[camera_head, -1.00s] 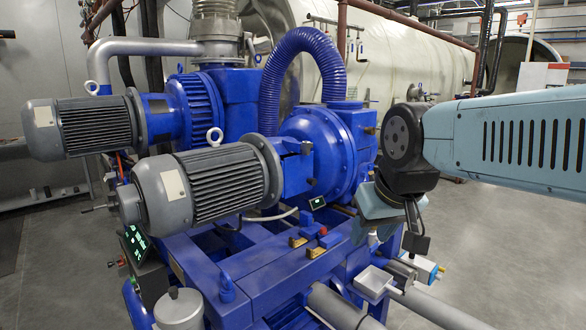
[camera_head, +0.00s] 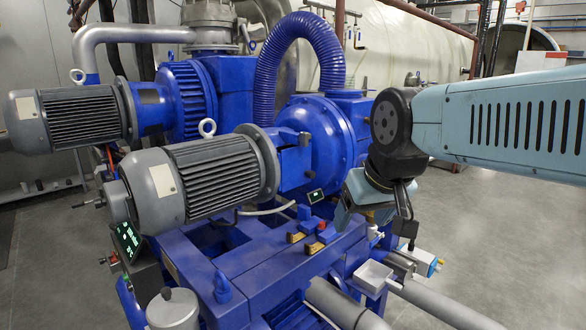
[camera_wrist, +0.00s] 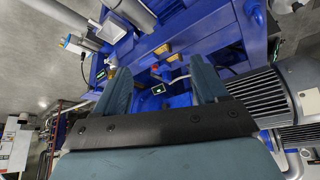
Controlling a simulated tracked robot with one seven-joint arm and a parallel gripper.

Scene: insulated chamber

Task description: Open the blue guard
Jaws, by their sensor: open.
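The blue machine carries a blue box-shaped cover (camera_head: 294,162) between the front grey motor and the round blue casing (camera_head: 325,140). I cannot tell for certain which blue part is the guard. My gripper (camera_head: 345,208) points down at the right of the round casing, close to a small lit display (camera_head: 315,196). In the wrist view my gripper (camera_wrist: 160,88) is open, its two teal fingers apart with nothing held. Blue machine surface and the small display (camera_wrist: 157,87) show between and beyond the fingers. The gripper's far side is hidden in the head view.
The front grey motor (camera_head: 190,183) and a rear motor (camera_head: 70,118) stand left of the casing. A blue hose (camera_head: 265,85) arches above. Brass blocks and a red button (camera_head: 321,226) sit on the blue frame.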

